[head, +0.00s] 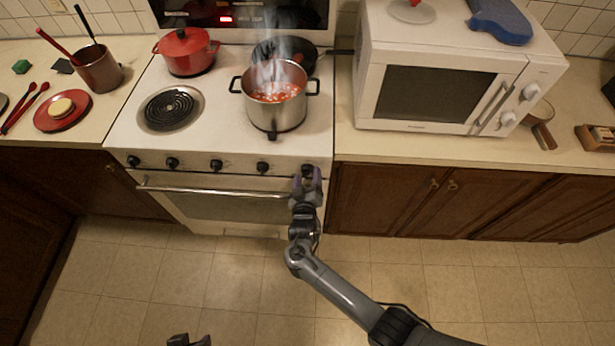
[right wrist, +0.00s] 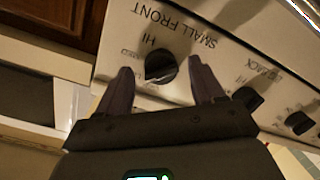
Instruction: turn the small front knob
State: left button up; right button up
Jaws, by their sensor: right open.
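The small front knob (right wrist: 160,66) is black and round, on the white stove panel below the label SMALL FRONT. In the head view this knob (head: 307,170) is the rightmost on the stove's front, partly covered by my right gripper (head: 306,182). My right gripper is open in the right wrist view (right wrist: 160,78), with one finger on each side of the knob. I cannot tell whether the fingers touch it. Part of my left gripper (head: 188,341) shows at the bottom edge of the head view; its jaws are not clear.
Several other knobs (head: 217,165) line the panel. The oven handle (head: 215,192) runs below them. A steaming pot (head: 275,112) stands on the stove above the knob, beside a red pot (head: 186,52). A microwave (head: 450,75) is right. The floor in front is clear.

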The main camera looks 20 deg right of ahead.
jog(key=p+v, duration=0.1)
jog(key=v, duration=0.9)
jog(key=shift+s, duration=0.25)
